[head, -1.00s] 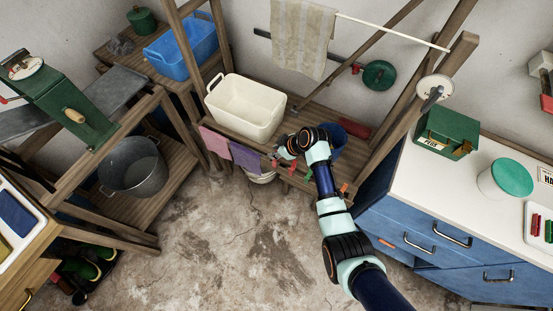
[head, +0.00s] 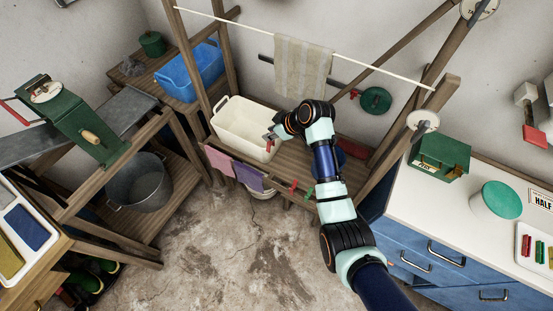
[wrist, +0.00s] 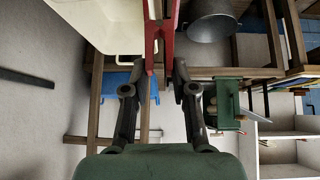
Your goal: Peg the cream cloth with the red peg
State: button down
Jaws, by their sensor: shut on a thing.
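The cream cloth (head: 303,70), faintly striped, hangs over the white line (head: 372,58) along the back wall. My gripper (head: 271,138) is at the right end of the cream tub, below and in front of the cloth and apart from it. In the wrist view my gripper (wrist: 162,75) is shut on the red peg (wrist: 158,38), which points away from the fingers. The cloth cannot be made out in the wrist view.
The cream tub (head: 228,127) stands on the wooden rack. A pink cloth (head: 218,160), a purple cloth (head: 248,177), a red peg (head: 293,187) and a green peg (head: 309,194) are along its front rail. A slanting wooden post rises right of the cream cloth.

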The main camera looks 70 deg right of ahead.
jog(key=w+d+r+t+p, duration=0.15)
jog(key=r+p, duration=0.25)
jog(key=r, duration=1.5)
jog(key=w+r+t+p, duration=0.1)
jog(key=w+r+p, duration=0.15)
jog(key=r, duration=1.65)
jog(key=s+d+r+p, duration=0.1)
jog(key=s+d+r, duration=0.3)
jog(key=s+r, duration=0.2)
jog(key=shift+s+d+p, duration=0.35)
jog(key=shift+s+d, duration=0.05)
jog(key=shift+s, duration=0.2)
jog(key=shift+d+f, duration=0.1)
jog(key=shift+f, duration=1.75)
jog(key=shift+f, duration=0.3)
jog(key=shift+d+f+b, duration=0.1)
jog(key=shift+f+b, duration=0.35)
jog(key=shift+f, duration=0.85)
